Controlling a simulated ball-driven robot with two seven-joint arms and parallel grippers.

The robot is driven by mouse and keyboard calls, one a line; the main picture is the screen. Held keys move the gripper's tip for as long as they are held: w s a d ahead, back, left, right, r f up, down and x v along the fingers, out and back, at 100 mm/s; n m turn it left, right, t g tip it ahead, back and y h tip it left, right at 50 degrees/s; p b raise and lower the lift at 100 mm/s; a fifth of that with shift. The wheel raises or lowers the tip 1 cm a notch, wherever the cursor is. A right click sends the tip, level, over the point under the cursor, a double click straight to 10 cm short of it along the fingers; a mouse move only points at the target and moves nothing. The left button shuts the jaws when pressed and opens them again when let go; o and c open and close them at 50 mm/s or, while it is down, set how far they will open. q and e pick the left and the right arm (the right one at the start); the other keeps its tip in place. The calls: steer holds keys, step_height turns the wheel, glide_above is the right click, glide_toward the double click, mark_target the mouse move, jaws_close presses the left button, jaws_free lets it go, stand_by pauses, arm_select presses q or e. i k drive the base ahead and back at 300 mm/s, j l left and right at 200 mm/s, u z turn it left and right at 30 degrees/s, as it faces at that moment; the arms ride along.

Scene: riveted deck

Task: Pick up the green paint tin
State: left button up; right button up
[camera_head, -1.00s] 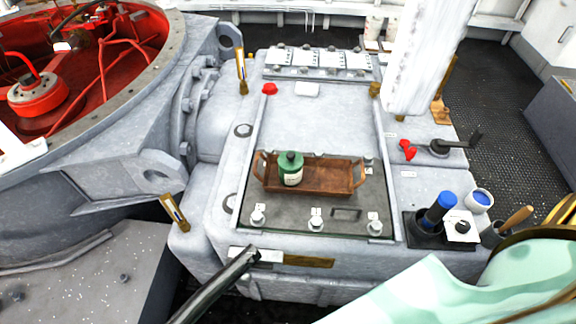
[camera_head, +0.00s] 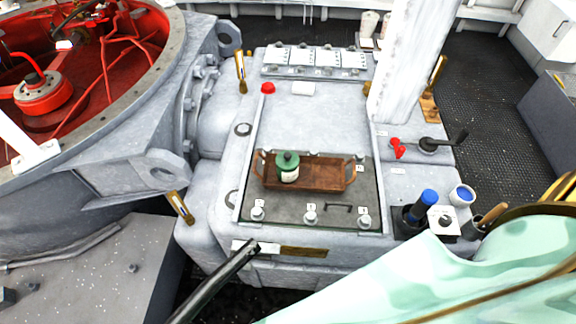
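The green paint tin (camera_head: 287,168) has a dark green lid and a pale label. It stands upright at the left part of a brown wooden tray (camera_head: 325,174) with raised end handles. The tray rests on a dark panel (camera_head: 290,214) on top of the grey machine housing. Neither of my grippers shows in the head view, and nothing touches the tin.
A white post (camera_head: 405,70) rises behind the tray on the right. A red-tipped crank (camera_head: 430,145) stands right of it. A blue-capped cylinder (camera_head: 422,205) and a blue-filled cup (camera_head: 462,195) stand front right. A black bar (camera_head: 222,278) reaches up to the housing's front.

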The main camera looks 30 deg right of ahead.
mark_target(286, 176)
steer(key=k+l+z, duration=0.3)
steer(key=l+z, duration=0.3)
steer(key=k+l+z, duration=0.25)
steer(key=l, duration=0.15)
steer(key=l+z, duration=0.3)
steer(key=l, duration=0.05)
